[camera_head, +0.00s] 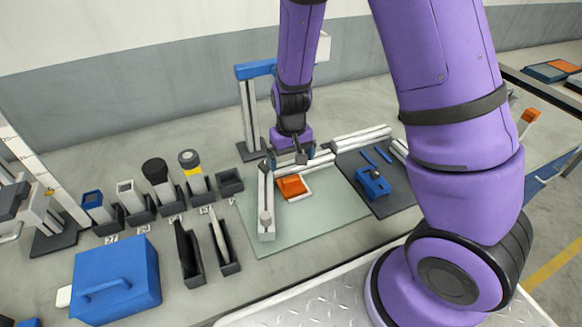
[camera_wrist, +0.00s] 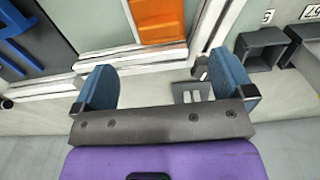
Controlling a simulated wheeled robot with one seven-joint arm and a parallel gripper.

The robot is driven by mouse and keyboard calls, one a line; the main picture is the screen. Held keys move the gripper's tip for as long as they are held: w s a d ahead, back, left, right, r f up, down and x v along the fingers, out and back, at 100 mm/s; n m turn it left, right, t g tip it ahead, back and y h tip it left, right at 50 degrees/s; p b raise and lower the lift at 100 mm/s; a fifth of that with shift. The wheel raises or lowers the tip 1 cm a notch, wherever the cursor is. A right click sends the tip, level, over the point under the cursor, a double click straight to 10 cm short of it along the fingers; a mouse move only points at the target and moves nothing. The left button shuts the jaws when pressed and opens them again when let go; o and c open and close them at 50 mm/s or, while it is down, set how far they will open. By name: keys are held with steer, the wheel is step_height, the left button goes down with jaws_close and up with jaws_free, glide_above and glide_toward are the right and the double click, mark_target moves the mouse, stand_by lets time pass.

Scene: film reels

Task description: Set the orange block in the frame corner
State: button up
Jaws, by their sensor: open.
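The orange block (camera_head: 291,186) lies on the pale green mat (camera_head: 320,215), close to the inner corner where two pale rails (camera_head: 265,205) meet. A thin white edging shows along its side. In the wrist view the orange block (camera_wrist: 158,20) is at the top, its near end close to the pale rail (camera_wrist: 140,58); whether they touch is unclear. My gripper (camera_head: 291,156) is open and empty, above the far rail and just beyond the block. In the wrist view my gripper (camera_wrist: 163,78) has its two blue fingers wide apart, with nothing between them.
A dark mat (camera_head: 385,200) with a blue tool (camera_head: 373,183) lies to the right. A row of dark holders (camera_head: 140,212) with tools stands at left, behind a blue box (camera_head: 117,277). A post with a blue arm (camera_head: 254,70) rises behind the gripper. The mat's front is clear.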

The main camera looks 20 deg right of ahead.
steer(key=s+d+r+t, duration=0.1)
steer(key=s+r, duration=0.2)
steer(key=r, duration=0.5)
steer(key=s+d+r+t+y, duration=0.1)
steer(key=s+d+r, duration=0.1)
steer(key=r, duration=0.6)
steer(key=s+d+r, duration=0.1)
steer(key=s+r, duration=0.2)
steer(key=r, duration=0.6)
steer(key=s+d+r+t, duration=0.1)
steer(key=s+r, duration=0.3)
steer(key=s, duration=0.2)
steer(key=s+d+r+t+h, duration=0.1)
steer(key=s+d+r+t, duration=0.1)
steer(key=s+r, duration=0.2)
steer(key=s, duration=0.3)
steer(key=shift+r, duration=0.1)
stand_by(1.8)
